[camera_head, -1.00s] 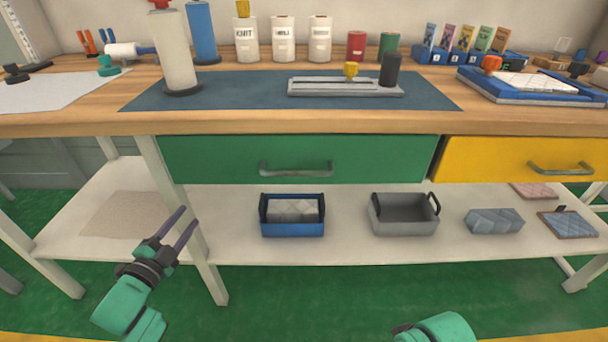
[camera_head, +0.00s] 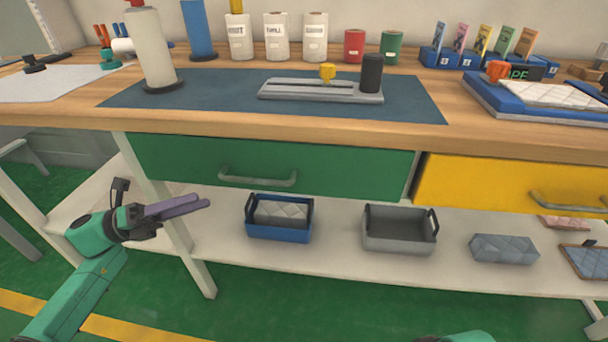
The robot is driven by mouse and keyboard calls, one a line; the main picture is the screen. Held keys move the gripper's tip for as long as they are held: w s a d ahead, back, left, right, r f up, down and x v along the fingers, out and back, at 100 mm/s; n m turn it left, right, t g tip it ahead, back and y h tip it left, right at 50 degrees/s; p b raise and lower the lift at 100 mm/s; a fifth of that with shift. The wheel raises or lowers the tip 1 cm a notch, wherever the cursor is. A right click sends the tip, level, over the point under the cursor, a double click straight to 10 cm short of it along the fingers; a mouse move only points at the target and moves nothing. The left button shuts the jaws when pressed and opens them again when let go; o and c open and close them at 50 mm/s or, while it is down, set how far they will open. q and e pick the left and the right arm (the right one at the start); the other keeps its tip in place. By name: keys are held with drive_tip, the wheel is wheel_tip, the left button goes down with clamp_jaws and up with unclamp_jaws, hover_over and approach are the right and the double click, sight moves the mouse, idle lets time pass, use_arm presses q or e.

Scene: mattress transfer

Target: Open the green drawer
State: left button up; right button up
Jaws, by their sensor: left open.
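The green drawer (camera_head: 330,164) sits shut under the wooden tabletop, at the middle of the view. Its grey bar handle (camera_head: 258,179) is on the left part of its front. My left gripper (camera_head: 188,206) is open and empty, its two purple-grey fingers pointing right toward the space below the handle. It is left of the handle and slightly lower, apart from it, in front of the white table leg. Of my right arm only a green piece shows at the bottom edge; its gripper is out of view.
The yellow drawer (camera_head: 508,184) is right of the green one. On the lower white shelf (camera_head: 335,252) stand a blue bin (camera_head: 279,232), a grey bin (camera_head: 398,244) and a grey padded block (camera_head: 504,249). A white leg (camera_head: 196,262) stands near my left gripper.

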sight(262, 182)
use_arm(q)
drive_tip(key=x, duration=1.4)
drive_tip(key=shift+d+p, duration=0.25)
drive_tip(key=shift+p, duration=0.1)
clamp_jaws()
idle(0.5)
